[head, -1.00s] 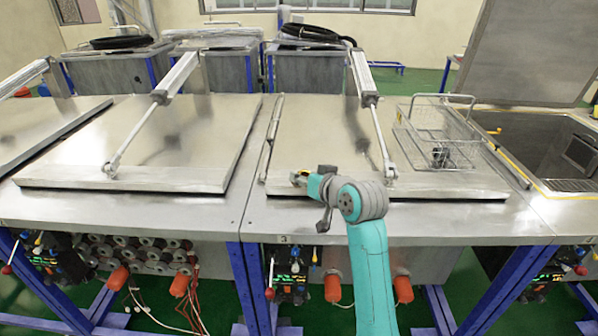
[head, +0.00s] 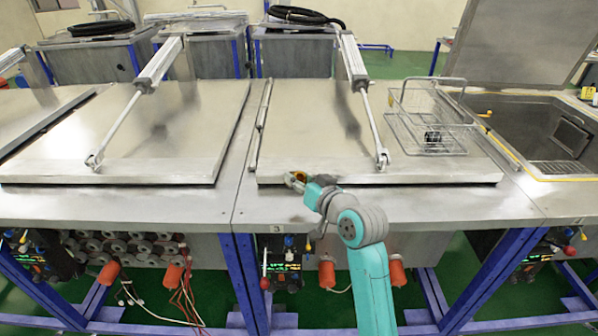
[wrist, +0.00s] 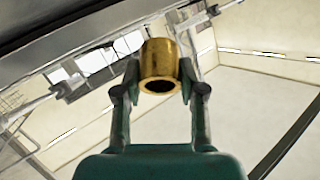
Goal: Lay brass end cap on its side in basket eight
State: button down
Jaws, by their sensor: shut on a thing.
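My gripper (wrist: 160,85) is shut on the brass end cap (wrist: 160,62), a short gold cylinder with a dark open end facing the wrist camera. In the head view my gripper (head: 297,181) is at the front edge of the middle closed lid, with the brass cap (head: 299,176) small and partly hidden at its tip. A wire basket (head: 425,110) with raised handles sits on the right part of that lid, to the right of my gripper and apart from it. A dark round item (head: 433,138) is in it. I cannot read a number on the basket.
The lid (head: 310,120) carries a pneumatic cylinder (head: 366,95) whose rod stands between my gripper and the basket. An open tank (head: 540,135) lies at the right. Another closed lid (head: 130,130) is at the left. The steel ledge in front is clear.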

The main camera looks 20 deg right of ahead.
jog(key=shift+f, duration=2.55)
jog(key=c, duration=0.6)
grip_release()
jog(key=shift+f, duration=0.1)
jog(key=shift+s, duration=0.15)
jog(key=v, duration=1.1)
jog(key=shift+s+d, duration=0.15)
jog(key=shift+s, duration=0.2)
